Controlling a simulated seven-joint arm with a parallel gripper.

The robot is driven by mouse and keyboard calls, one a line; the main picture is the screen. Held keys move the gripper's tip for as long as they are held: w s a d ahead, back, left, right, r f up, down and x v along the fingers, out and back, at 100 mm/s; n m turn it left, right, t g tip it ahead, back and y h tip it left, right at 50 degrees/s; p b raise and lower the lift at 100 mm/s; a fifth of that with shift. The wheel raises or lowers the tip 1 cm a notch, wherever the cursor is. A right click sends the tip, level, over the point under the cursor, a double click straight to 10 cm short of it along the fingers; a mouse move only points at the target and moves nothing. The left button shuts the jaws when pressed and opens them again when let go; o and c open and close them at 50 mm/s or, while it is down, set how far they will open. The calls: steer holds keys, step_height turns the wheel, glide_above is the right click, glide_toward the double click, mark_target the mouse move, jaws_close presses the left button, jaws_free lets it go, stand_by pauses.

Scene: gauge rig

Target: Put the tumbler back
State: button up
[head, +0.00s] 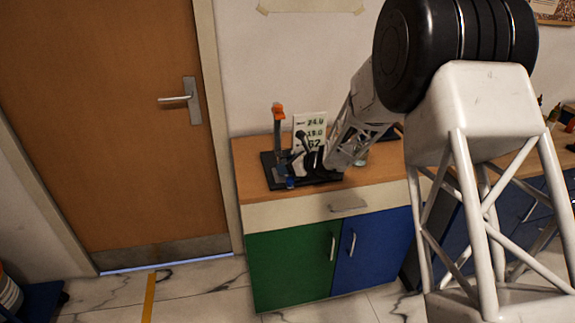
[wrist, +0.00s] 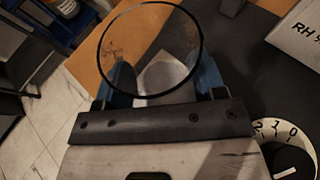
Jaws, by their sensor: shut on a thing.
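In the wrist view the tumbler (wrist: 150,45) is a clear glass with a dark round rim, its opening facing the camera. My gripper (wrist: 163,78) is shut on it, with a blue finger on either side of the glass. In the head view my gripper (head: 290,182) is low over the left front part of the black base (head: 270,180) on the cabinet top. The tumbler cannot be made out there. Whether its bottom touches a surface is hidden.
An orange-topped post (head: 278,112) and a white card with numbers (head: 314,128) stand behind my gripper. In the wrist view a round dial (wrist: 285,150) is close at the lower right. Bare wooden top (head: 375,172) shows to the right of the base.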

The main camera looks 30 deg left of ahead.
steer(key=shift+f, duration=0.15)
steer(key=o, duration=1)
steer(key=shift+r, duration=0.2)
steer(key=shift+v, duration=6)
